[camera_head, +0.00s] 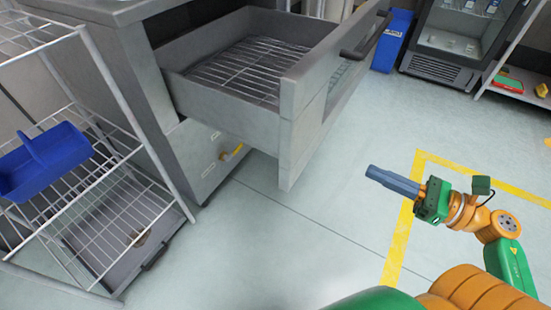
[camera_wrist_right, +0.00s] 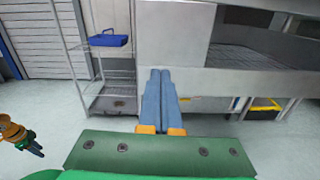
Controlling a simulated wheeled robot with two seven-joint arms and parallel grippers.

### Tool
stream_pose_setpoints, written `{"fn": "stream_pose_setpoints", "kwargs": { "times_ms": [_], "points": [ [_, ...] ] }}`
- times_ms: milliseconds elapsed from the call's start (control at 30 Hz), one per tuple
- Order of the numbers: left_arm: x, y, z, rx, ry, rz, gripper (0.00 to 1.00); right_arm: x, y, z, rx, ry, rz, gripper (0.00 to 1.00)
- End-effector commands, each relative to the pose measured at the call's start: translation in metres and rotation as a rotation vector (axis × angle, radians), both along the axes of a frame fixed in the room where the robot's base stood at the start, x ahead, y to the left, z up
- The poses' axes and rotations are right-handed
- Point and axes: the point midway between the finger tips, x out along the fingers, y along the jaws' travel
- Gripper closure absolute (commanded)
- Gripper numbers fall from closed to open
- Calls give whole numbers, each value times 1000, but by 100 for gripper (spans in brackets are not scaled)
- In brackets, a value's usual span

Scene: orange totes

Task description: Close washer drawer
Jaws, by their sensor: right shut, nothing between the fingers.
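The washer drawer (camera_head: 305,100) is grey and stands pulled out from the washer (camera_head: 145,70) in the head view. A wire rack (camera_head: 250,70) lies inside it, and a dark bar handle (camera_head: 368,38) is on its front. In the right wrist view the drawer (camera_wrist_right: 260,85) is at the upper right. My right gripper (camera_head: 370,171) is shut and empty, to the right of the drawer front and apart from it. Its closed fingers also show in the right wrist view (camera_wrist_right: 159,75). My left gripper is not in the head view; a gripper at the wrist view's left edge (camera_wrist_right: 38,150) appears to be mine.
A wire shelf (camera_head: 110,165) with a blue bin (camera_head: 45,160) stands at the left. A blue container (camera_head: 392,42) and a dark glass-front cabinet (camera_head: 455,40) stand at the back right. The floor around my right gripper is clear, with yellow tape (camera_head: 400,235).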

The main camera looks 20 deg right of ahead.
Motion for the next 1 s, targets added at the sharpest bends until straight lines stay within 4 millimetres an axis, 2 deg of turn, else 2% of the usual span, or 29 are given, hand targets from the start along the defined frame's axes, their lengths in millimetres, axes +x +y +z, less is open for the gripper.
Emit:
{"fn": "stream_pose_setpoints", "kwargs": {
  "times_ms": [33, 167, 500, 700, 1000],
  "points": [
    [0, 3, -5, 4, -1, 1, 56, -2, 4, -4, -34, -12, 20, 100],
    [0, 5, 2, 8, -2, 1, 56, 9, 14, 3, -48, -18, 30, 100],
    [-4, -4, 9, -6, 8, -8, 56, 67, 59, 4, -40, -20, 27, 100],
    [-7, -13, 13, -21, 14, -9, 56, 95, 80, 3, -41, -19, 24, 100],
    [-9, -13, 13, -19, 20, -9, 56, 108, 90, 1, -39, -15, 22, 100]
  ]
}}
